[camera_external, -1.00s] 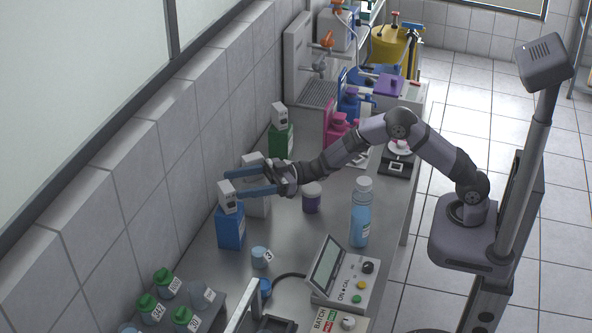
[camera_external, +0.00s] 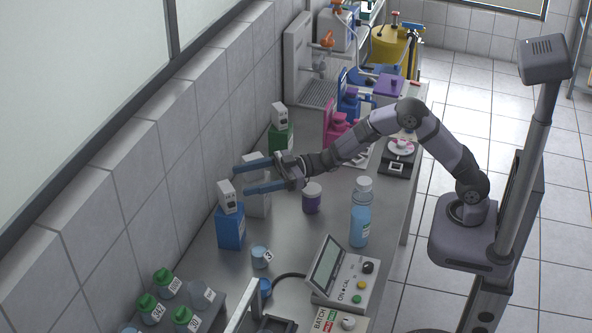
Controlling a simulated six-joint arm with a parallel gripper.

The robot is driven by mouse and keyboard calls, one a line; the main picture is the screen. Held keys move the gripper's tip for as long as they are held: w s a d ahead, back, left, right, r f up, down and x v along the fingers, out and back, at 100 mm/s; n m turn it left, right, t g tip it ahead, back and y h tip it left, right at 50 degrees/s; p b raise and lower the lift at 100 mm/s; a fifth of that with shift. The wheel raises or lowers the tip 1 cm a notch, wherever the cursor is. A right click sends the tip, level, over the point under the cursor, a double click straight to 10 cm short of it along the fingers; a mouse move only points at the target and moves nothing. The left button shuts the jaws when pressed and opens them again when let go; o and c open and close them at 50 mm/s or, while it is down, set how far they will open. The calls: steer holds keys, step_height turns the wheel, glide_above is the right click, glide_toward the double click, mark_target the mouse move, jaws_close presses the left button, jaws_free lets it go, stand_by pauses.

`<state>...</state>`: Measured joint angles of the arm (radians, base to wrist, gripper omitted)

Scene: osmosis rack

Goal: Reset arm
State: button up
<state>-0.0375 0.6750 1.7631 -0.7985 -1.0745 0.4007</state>
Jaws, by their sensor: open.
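My gripper (camera_external: 252,176) is open, its two blue fingers spread and pointing left over the bench. Nothing shows held between them. A white bottle or box (camera_external: 257,204) stands behind and below the fingers and is partly hidden by them. A blue box with a white top (camera_external: 231,229) stands just in front of the fingers. A green box with a white top (camera_external: 281,138) stands farther back along the wall.
A small purple-white jar (camera_external: 312,198) and a blue bottle (camera_external: 361,215) stand below and right of my arm. A meter (camera_external: 343,273) and green-capped bottles (camera_external: 166,283) are at the front. The tiled wall (camera_external: 150,170) bounds the bench (camera_external: 300,232) on the left.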

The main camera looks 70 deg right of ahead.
steer(key=s+d+r+g+h+p, duration=0.1)
steer(key=s+d+r+h+p, duration=0.25)
steer(key=d+h, duration=0.3)
steer(key=s+d+f+m+g+h, duration=0.1)
steer(key=s+d+f, duration=0.1)
steer(key=s+d, duration=0.1)
steer(key=s+d+f+m+g+h, duration=0.1)
steer(key=s+d+f+h, duration=0.1)
steer(key=s+d, duration=0.1)
steer(key=s+d+f+m+g+h, duration=0.1)
steer(key=s+d+f+g+h, duration=0.1)
steer(key=s+d, duration=0.1)
steer(key=shift+s+f, duration=0.35)
steer(key=shift+s, duration=0.05)
steer(key=s+d+f+m+g, duration=0.1)
steer(key=s+f+m+g, duration=0.1)
steer(key=s, duration=0.7)
steer(key=s+f+m+g, duration=0.2)
steer(key=s+f+g, duration=0.2)
steer(key=s, duration=0.5)
steer(key=s+d+f+m+g+b, duration=0.1)
steer(key=s+f, duration=0.3)
steer(key=s, duration=0.5)
steer(key=shift+s+d+f+m+g+h, duration=0.1)
steer(key=shift+d+m+g+h, duration=0.15)
steer(key=shift+g, duration=0.2)
steer(key=shift+d+f+m+g, duration=0.1)
steer(key=shift+m+g, duration=0.25)
steer(key=shift+g, duration=0.1)
